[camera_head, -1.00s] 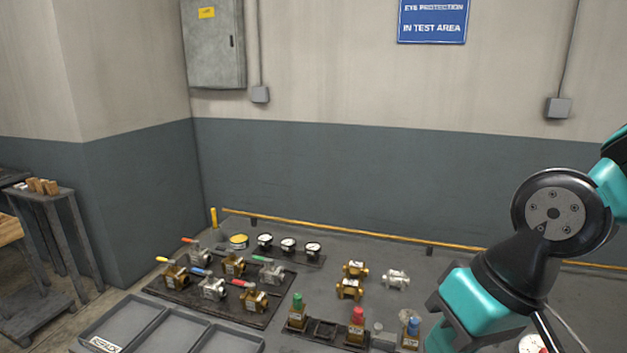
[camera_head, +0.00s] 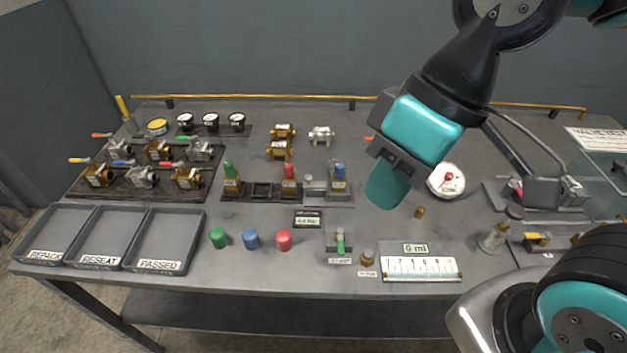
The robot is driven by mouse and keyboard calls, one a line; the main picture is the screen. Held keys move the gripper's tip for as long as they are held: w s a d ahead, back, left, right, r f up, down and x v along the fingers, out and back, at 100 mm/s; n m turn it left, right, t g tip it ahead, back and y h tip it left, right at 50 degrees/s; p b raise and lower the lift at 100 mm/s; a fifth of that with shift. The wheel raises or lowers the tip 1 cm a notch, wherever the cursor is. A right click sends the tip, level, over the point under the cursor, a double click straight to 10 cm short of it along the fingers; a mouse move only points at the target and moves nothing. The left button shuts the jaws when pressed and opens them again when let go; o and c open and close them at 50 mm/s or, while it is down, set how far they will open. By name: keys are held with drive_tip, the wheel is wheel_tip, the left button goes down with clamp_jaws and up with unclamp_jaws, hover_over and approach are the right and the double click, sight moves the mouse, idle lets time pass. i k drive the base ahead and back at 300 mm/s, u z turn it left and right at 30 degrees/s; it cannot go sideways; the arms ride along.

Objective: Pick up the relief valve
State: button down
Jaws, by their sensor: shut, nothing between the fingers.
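Brass-bodied valves with coloured tops stand upright in a row mid-bench: one green-topped (camera_head: 232,180), one red-topped (camera_head: 289,179), one blue-topped (camera_head: 339,179). I cannot tell for sure which thing is the relief valve; these are the likeliest. My gripper (camera_head: 387,186) hangs over the bench, to the right of the blue-topped valve and apart from it. It is shut and empty. Its teal jaws hide a patch of bench behind them.
Lever valves (camera_head: 142,176) fill a dark board at left. Three grey trays labelled REPACK (camera_head: 30,256), RESEAT (camera_head: 88,263) and PASSED (camera_head: 150,267) sit at front left. Loose caps, green (camera_head: 218,238), blue (camera_head: 251,239) and red (camera_head: 283,240), stand in front. A round gauge (camera_head: 446,181) is right of my gripper.

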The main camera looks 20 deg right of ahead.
sight(338, 180)
drive_tip(key=u, duration=0.05)
drive_tip(key=k, duration=0.5)
drive_tip(key=u, duration=1.15)
drive_tip(key=i, duration=1)
drive_tip(key=z, duration=1.8)
